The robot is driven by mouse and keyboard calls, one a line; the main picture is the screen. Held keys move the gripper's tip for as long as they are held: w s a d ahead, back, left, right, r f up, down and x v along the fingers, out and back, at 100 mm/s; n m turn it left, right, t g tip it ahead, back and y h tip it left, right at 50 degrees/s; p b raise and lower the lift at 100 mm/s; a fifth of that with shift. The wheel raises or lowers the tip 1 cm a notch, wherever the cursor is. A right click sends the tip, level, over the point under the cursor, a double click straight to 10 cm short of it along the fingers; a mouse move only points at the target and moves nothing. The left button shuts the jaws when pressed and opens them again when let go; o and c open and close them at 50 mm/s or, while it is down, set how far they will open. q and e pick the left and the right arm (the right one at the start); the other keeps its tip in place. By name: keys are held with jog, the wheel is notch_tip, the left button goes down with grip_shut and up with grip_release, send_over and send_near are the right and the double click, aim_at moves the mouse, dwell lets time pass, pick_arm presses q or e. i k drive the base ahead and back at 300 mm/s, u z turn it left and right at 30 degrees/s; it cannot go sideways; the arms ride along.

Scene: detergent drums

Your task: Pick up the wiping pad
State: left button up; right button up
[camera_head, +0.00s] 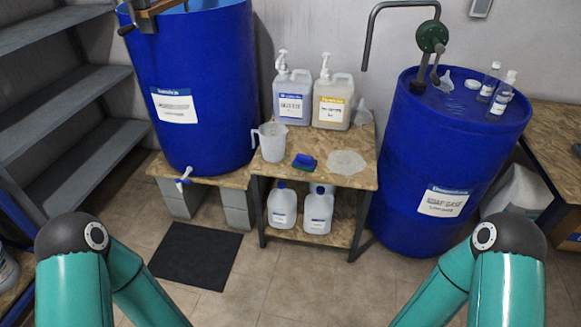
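A small blue pad with a dark green lower layer (305,161) lies on the wooden table (330,179), near its front edge; it looks like the wiping pad. A flat whitish round patch (347,162) lies to its right, and I cannot tell if it is a cloth or a spill. The pad is uncovered, and nothing touches it. My two teal arms show at the lower left and lower right, well short of the table. Neither gripper is in view.
A clear measuring jug (271,142) stands left of the pad. Two pump jugs (293,97) (333,101) and a funnel (362,114) stand behind it. Large blue drums (205,85) (430,150) flank the table. A dark mat (196,258) lies on the floor.

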aim_at(307, 162)
jog(key=k, duration=0.7)
jog(key=z, duration=0.1)
jog(key=i, duration=2.4)
jog(key=z, duration=0.7)
